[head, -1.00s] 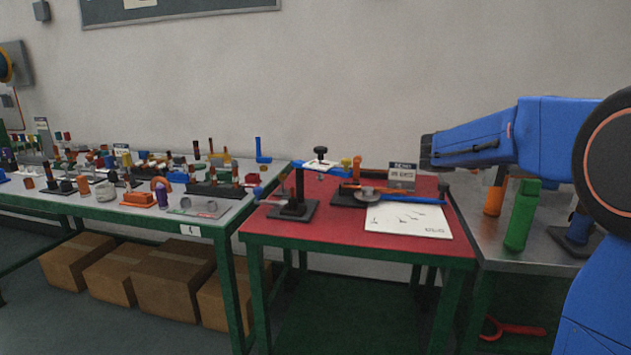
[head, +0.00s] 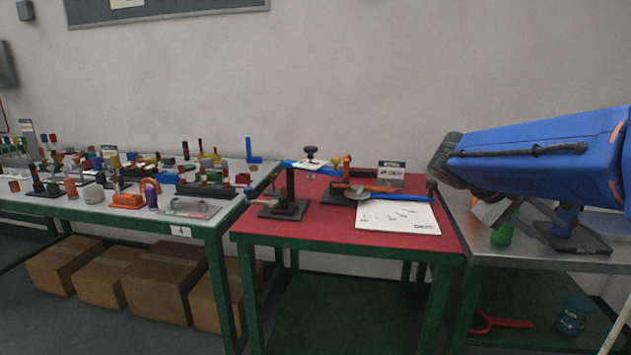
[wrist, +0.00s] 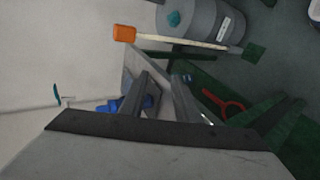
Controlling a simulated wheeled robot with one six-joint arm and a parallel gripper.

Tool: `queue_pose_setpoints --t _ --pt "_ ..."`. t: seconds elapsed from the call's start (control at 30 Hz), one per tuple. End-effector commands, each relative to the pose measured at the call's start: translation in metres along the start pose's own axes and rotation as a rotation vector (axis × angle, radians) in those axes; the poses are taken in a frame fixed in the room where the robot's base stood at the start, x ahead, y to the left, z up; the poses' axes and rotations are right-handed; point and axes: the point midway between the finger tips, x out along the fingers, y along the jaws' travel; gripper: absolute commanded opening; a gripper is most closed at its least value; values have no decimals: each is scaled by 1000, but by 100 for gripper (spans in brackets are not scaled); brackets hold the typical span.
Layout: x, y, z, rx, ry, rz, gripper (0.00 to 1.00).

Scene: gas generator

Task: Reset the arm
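My arm, a blue link ending in a dark wrist, reaches in from the right edge of the head view. My gripper hangs below that wrist over the metal table (head: 605,258), partly hidden there. In the wrist view my gripper (wrist: 162,78) shows two dark fingers apart, with nothing visible held between them. A green cylinder (head: 502,235) stands on the metal table below my wrist, its upper part hidden. A dark stand with a blue part (head: 570,240) is to its right.
A red-topped table (head: 325,228) holds a blue-armed stand and a white sheet (head: 398,216). A crowded grey table (head: 120,210) is at the left. A red ring-ended tool (head: 500,322) lies below the metal table. A grey drum (wrist: 195,22) shows in the wrist view.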

Motion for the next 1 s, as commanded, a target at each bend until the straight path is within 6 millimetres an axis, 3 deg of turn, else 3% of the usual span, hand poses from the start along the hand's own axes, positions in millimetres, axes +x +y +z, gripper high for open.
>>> queue_pose_setpoints --t 0.03,0.27,0.6,0.8,1.0 --pt "1 -14 15 -3 19 -60 29" --pt "-4 -88 68 -14 119 -340 29" --pt "-36 -190 133 30 300 -724 29" --pt "-58 -234 159 83 401 -905 29" --pt "-70 -254 170 118 452 -994 29"
